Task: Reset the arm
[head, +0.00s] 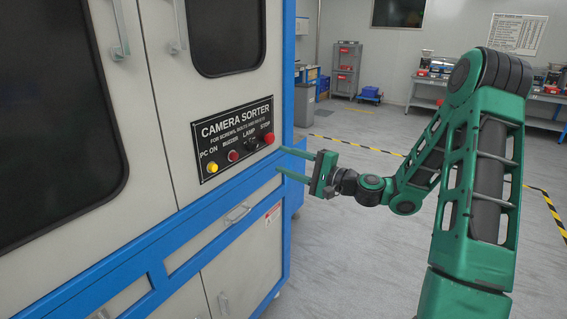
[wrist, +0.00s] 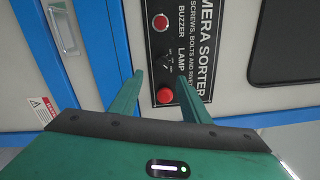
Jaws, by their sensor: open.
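My green arm stands at the right of the head view, folded at the elbow with its forearm reaching left. My gripper (head: 279,161) is open and empty, its two long green fingers apart and pointing at the camera sorter's front. In the wrist view my gripper (wrist: 160,88) has a finger on either side of the red STOP button (wrist: 165,96). The same STOP button (head: 269,138) sits at the right end of the black control panel (head: 236,137). I cannot tell whether the fingertips touch the panel.
The camera sorter (head: 160,160), a white and blue cabinet, fills the left. A yellow button (head: 211,168), a red buzzer button (head: 233,156) and a lamp switch (head: 253,145) share the panel. Behind are a grey rack (head: 345,70) and a workbench (head: 425,88). Grey floor lies open between.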

